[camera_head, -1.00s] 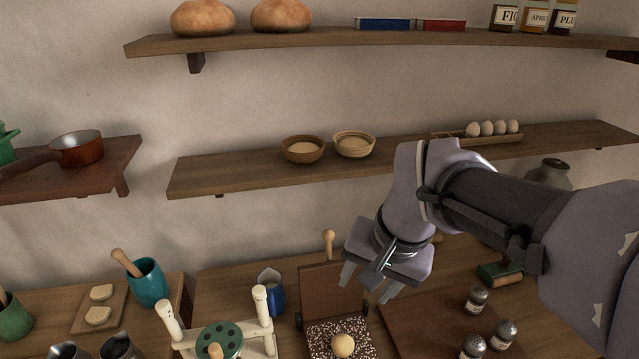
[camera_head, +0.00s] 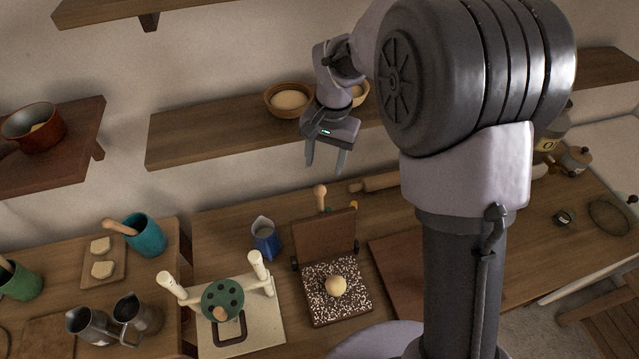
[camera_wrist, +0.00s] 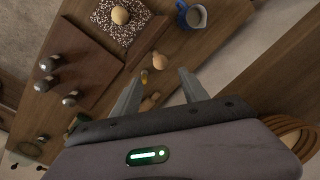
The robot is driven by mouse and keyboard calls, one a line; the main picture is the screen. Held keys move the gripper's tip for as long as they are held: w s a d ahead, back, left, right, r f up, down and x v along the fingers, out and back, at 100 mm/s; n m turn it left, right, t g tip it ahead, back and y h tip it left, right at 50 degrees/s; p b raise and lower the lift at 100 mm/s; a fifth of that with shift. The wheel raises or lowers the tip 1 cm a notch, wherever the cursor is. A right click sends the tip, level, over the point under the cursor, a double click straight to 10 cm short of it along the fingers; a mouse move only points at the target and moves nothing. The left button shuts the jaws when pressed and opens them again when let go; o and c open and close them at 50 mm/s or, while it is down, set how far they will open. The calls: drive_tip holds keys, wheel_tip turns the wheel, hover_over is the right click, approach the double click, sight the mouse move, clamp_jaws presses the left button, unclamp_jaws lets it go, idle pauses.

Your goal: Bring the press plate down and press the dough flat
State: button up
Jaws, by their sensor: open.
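The press stands open on the counter, with a speckled stone base (camera_head: 315,309) and a brown press plate (camera_head: 324,233) tilted up behind it. A pale round dough ball (camera_head: 336,286) sits on the base; it also shows at the top of the wrist view (camera_wrist: 120,15). A wooden knob handle (camera_head: 320,191) rises behind the plate's upper edge; in the wrist view, the handle (camera_wrist: 158,61) appears between and beyond the fingertips. My gripper (camera_head: 326,172) is open and empty, pointing down above the handle, apart from it.
A blue jug (camera_head: 266,240) stands left of the press, beside a white stand with a green holed disc (camera_head: 222,298). A dark board (camera_head: 398,268) lies to its right and a rolling pin (camera_head: 378,183) behind. A shelf (camera_head: 200,138) with bowls (camera_head: 289,101) runs behind my gripper.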

sight(321, 186)
drive_tip(key=f, duration=0.8)
drive_tip(key=a+f+b, duration=0.1)
drive_tip(key=f, duration=0.3)
drive_tip(key=shift+w, duration=0.35)
clamp_jaws()
idle(0.6)
